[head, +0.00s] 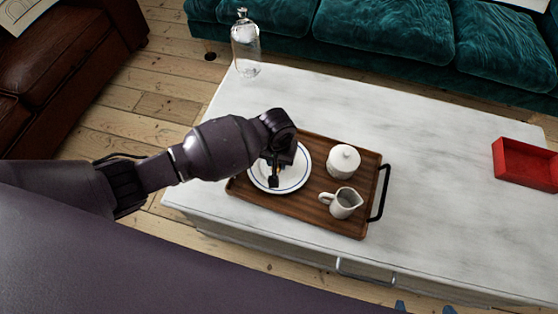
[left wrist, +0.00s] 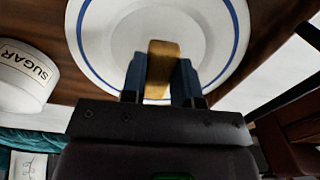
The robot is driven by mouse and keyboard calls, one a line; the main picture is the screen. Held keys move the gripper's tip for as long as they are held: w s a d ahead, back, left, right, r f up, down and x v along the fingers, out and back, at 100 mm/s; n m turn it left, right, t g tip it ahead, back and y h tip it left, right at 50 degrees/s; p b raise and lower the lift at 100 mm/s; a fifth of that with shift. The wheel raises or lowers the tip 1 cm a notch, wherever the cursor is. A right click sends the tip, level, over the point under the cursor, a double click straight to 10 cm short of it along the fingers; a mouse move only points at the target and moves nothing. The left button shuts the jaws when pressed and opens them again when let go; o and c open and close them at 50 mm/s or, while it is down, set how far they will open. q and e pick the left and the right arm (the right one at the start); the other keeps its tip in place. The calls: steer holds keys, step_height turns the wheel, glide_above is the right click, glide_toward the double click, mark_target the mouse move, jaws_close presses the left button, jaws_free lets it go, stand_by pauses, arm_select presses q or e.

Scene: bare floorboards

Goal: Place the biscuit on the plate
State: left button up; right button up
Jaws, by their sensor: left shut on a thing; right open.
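The white plate with a blue rim band (head: 258,179) lies on the left part of a wooden tray. It also fills the upper middle of the left wrist view (left wrist: 105,50). My left gripper (head: 274,180) is over the plate, pointing down. I cannot tell whether the biscuit touches the plate.
The wooden tray (head: 310,210) with a black handle also holds a white sugar pot (head: 343,162) and a small jug (head: 341,202). A glass bottle (head: 245,45) stands at the white table's (head: 430,150) far left corner. A red box (head: 527,165) sits at right. Table between is clear.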

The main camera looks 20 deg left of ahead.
arm_select(q)
steer(key=shift+f, duration=0.95)
arm_select(e)
steer(key=shift+w+a+r, duration=0.2)
steer(key=shift+w+r, duration=0.15)
steer(key=shift+w, duration=0.4)
arm_select(q)
steer(key=shift+f, duration=0.15)
steer(key=o, duration=0.9)
arm_select(e)
steer(key=shift+s+f, duration=0.2)
steer(key=shift+s, duration=0.15)
arm_select(q)
step_height(320, 180, up, 12)
steer(key=p, duration=0.4)
arm_select(e)
steer(key=r, duration=0.2)
steer(key=shift+s+d+r+m, duration=0.2)
steer(key=shift+d+r+m, duration=0.05)
steer(key=shift+r+m, duration=0.05)
